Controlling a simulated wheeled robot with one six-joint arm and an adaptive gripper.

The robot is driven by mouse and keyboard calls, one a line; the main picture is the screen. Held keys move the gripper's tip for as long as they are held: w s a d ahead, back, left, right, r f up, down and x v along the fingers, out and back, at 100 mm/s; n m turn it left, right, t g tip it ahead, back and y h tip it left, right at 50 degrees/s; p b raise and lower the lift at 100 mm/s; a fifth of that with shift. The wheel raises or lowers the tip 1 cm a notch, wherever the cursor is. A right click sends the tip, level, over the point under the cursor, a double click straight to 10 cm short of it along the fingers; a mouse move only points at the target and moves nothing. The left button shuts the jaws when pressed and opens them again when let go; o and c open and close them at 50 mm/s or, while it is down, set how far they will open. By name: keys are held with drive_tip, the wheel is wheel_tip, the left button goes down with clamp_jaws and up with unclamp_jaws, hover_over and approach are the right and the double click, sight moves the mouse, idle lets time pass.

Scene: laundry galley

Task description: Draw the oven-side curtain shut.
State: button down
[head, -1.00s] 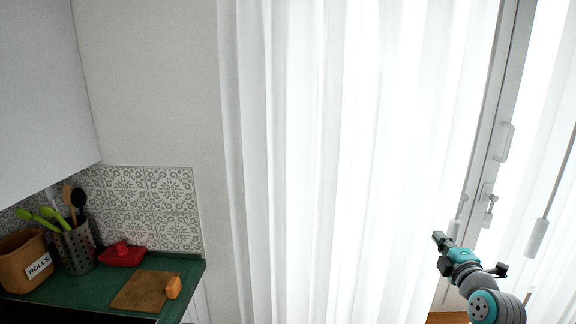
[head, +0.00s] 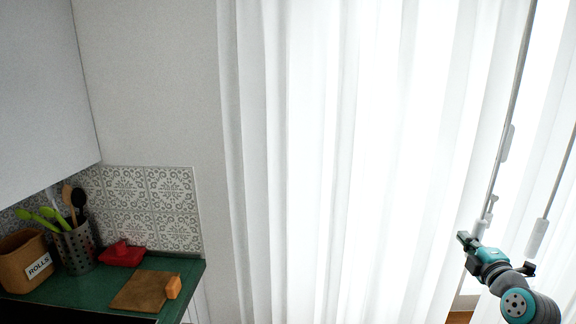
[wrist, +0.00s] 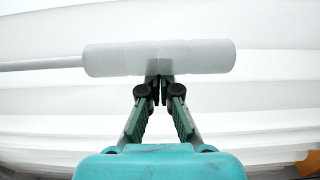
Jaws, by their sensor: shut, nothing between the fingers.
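The white sheer oven-side curtain (head: 350,160) hangs from the wall beside the counter across to the right, its free edge slanting down near the window gap. A thin wand runs down that edge to a white cylindrical handle (head: 480,228). My gripper (head: 466,240) is at this handle. In the wrist view the handle (wrist: 205,57) lies across the picture, its rod going left. My gripper (wrist: 159,88) is shut there, with its fingertips at the handle's lower edge; nothing shows between them. Whether they touch it I cannot tell.
A second sheer curtain (head: 555,110) hangs at the far right, with its own wand handle (head: 537,238). A white window handle (head: 507,142) shows between them. At left, a green counter (head: 85,285) holds a utensil pot (head: 76,250), a rolls box (head: 24,262) and a board (head: 140,291).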

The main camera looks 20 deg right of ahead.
drive_tip(key=s+d, duration=0.2)
drive_tip(key=d, duration=0.5)
drive_tip(key=shift+s+d, duration=0.25)
idle(0.4)
drive_tip(key=shift+a, duration=0.1)
drive_tip(key=a+v, duration=0.1)
drive_tip(key=v, duration=0.8)
drive_tip(key=shift+w, duration=0.2)
idle(0.4)
